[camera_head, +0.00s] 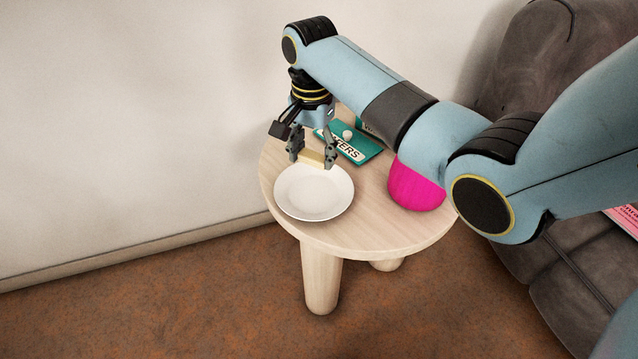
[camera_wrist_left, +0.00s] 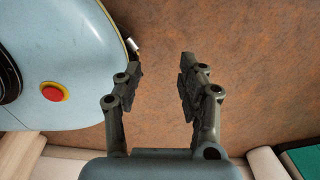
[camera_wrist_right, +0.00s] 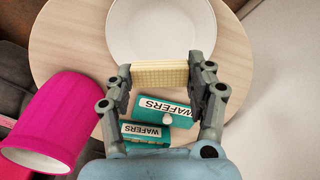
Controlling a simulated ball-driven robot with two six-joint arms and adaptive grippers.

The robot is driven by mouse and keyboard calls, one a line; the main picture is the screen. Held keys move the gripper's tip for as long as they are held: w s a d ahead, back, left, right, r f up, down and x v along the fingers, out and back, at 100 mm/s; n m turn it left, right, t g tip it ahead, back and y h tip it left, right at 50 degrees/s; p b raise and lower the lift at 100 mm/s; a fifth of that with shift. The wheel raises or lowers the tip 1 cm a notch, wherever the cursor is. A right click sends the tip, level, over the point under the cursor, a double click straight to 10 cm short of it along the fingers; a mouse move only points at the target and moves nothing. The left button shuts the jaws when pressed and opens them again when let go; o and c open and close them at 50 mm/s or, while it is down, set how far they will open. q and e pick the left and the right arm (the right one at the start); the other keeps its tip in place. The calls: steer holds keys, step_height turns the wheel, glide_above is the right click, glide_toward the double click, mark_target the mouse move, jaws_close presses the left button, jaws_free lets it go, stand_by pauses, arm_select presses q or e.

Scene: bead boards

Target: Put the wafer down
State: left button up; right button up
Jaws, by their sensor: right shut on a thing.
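My right gripper (camera_head: 313,158) is shut on a pale yellow wafer (camera_head: 312,158), held level between the two fingertips. In the right wrist view the gripper (camera_wrist_right: 160,76) grips the wafer (camera_wrist_right: 159,74) by its two ends. The wafer is by the back rim of a white plate (camera_head: 314,192), which is empty. I cannot tell how high above the plate it is. The plate shows at the top of the right wrist view (camera_wrist_right: 160,25). My left gripper (camera_wrist_left: 158,80) is open and empty over the brown floor.
The round wooden table (camera_head: 385,238) also bears teal wafer boxes (camera_head: 362,150), one with a white knob (camera_head: 347,135), behind the plate. A magenta container (camera_head: 415,188) stands to the right. A dark grey sofa (camera_head: 585,270) is at the right; a white wall is behind.

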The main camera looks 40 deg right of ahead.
steer(key=b, duration=0.2)
glide_above(314, 193)
step_height(314, 193, down, 6)
steer(key=shift+f, duration=0.15)
step_height(314, 193, down, 3)
steer(key=shift+f+b, duration=0.2)
steer(key=shift+b, duration=0.75)
steer(key=o, duration=0.6)
arm_select(q)
steer(key=f, duration=0.2)
steer(key=s+f, duration=0.1)
steer(key=f, duration=0.1)
steer(key=shift+s+a, duration=0.1)
steer(key=shift+a, duration=0.3)
arm_select(e)
steer(key=shift+o, duration=0.4)
arm_select(q)
steer(key=shift+s, duration=0.1)
